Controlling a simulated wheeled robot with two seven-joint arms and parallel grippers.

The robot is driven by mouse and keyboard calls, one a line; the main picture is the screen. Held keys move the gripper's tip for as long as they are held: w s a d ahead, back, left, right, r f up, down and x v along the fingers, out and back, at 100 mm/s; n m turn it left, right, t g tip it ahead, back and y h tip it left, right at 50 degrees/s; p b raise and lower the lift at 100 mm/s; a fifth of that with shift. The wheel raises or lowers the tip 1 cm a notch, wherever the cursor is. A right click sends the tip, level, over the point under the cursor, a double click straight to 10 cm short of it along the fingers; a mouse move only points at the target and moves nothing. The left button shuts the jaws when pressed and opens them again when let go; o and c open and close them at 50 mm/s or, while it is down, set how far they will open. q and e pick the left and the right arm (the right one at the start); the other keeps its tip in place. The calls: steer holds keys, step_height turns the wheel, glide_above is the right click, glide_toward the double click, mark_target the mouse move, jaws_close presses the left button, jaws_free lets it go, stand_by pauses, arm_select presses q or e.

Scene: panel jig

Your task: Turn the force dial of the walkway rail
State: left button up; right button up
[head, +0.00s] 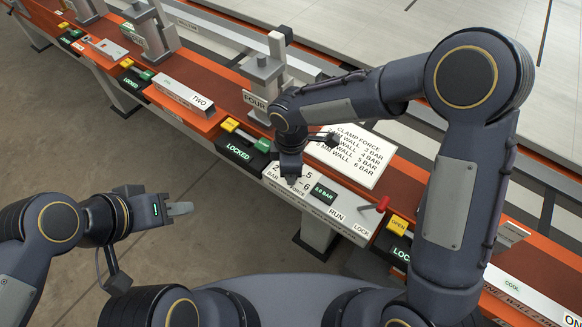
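The white control panel (319,208) of the walkway rail sits on its front edge. Its force dial is hidden under my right gripper (291,181); the printed figures 2, 5 and 6 show around that spot. A small dark display (323,192) beside it shows a green BAR value that looks like 5.0. My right gripper points down at the dial place; its fingertips are mostly covered, so I cannot tell whether they grip. My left gripper (181,209) is over the floor at left, away from the rail; its fingers overlap in this view.
A clamp force card (352,155) lies behind the panel. A red-handled lever (382,204) stands by LOCK. A LOCKED box (241,152) is left of the panel, and a box with a yellow OPEN button (398,224) is right. A clamp post (265,82) stands behind.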

stand_by(0.4)
steer(key=o, duration=1)
steer(key=shift+c, duration=0.2)
steer(key=shift+r, duration=3.9)
